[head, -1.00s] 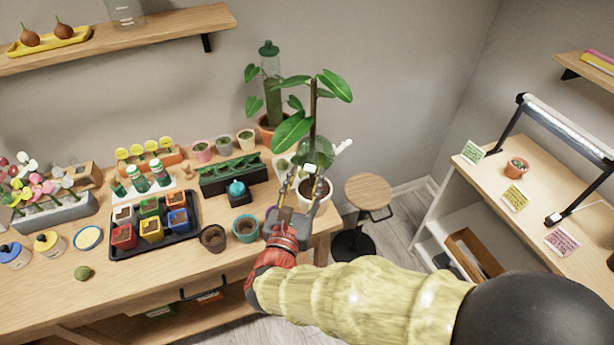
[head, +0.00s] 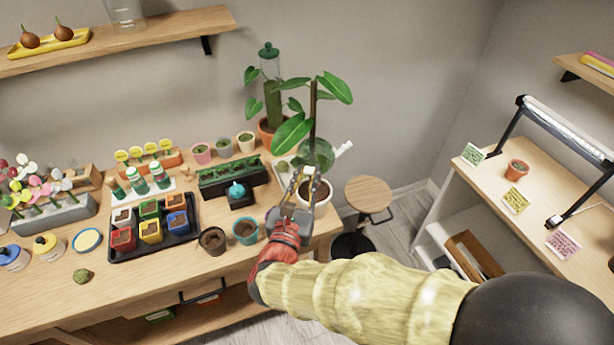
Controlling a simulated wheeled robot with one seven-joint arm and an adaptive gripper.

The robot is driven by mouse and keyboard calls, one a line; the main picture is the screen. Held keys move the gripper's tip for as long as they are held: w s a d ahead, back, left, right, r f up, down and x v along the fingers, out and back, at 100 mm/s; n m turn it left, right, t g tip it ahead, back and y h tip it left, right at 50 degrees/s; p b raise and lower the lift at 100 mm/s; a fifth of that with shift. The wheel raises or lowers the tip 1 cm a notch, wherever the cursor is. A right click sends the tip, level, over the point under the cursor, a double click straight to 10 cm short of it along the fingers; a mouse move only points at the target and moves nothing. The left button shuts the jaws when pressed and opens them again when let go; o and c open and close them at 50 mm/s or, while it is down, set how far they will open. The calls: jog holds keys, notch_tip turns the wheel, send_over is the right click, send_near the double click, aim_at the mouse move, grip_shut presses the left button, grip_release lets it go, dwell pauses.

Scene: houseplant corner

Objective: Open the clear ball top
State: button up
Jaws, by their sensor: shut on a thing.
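The clear ball (head: 317,154) sits around the stem of a tall leafy plant (head: 313,112) in a white pot (head: 322,191), at the table's right end. It looks greenish and see-through, and its seam is too small to make out. My gripper (head: 302,174) reaches up from the front, its fingertips at the lower left of the ball. The fingers are closed on what seems to be the edge of the ball top. The exact contact is small and partly hidden by the fingers.
A teal pot (head: 246,231) and a brown pot (head: 213,240) stand left of my gripper. A black tray (head: 178,246) of coloured pots is further left.

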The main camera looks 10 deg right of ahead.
grip_shut()
jog(key=shift+r+p, duration=0.2)
jog(key=shift+p, duration=0.25)
